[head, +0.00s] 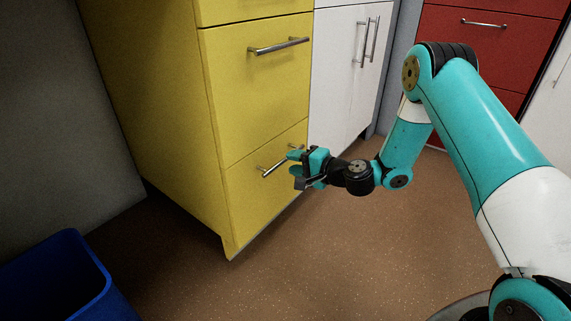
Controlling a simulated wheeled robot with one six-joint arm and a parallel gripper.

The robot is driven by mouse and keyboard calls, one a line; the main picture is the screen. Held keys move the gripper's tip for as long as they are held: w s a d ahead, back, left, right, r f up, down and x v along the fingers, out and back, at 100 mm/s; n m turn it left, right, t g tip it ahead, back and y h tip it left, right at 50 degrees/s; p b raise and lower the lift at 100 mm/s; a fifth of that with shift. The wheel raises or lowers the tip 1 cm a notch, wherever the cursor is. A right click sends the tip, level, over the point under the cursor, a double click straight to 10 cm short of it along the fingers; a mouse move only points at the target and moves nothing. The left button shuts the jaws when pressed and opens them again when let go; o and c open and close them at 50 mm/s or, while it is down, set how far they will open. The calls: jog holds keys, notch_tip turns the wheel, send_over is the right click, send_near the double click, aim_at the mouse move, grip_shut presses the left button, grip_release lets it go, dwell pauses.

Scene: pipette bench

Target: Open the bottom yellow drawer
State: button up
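The yellow drawer cabinet (160,100) stands left of centre. Its bottom yellow drawer (250,205) looks shut, its front flush with the cabinet. The bottom drawer's silver bar handle (272,168) shows at its left part; its right end is partly hidden by my gripper. My gripper (297,171) is at the right part of this handle, with its fingers toward the drawer front. I cannot tell if the fingers touch the handle or are closed around it. The middle yellow drawer (255,100) above is shut, with its own silver handle (278,46).
A blue bin (60,280) stands on the floor at the lower left. A white cabinet (340,80) and a red drawer cabinet (490,45) stand at the back right. The brown floor (290,270) in front of the yellow cabinet is clear.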

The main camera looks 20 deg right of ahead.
jog(key=shift+b+x, duration=0.45)
jog(key=shift+x, duration=1.4)
grip_shut()
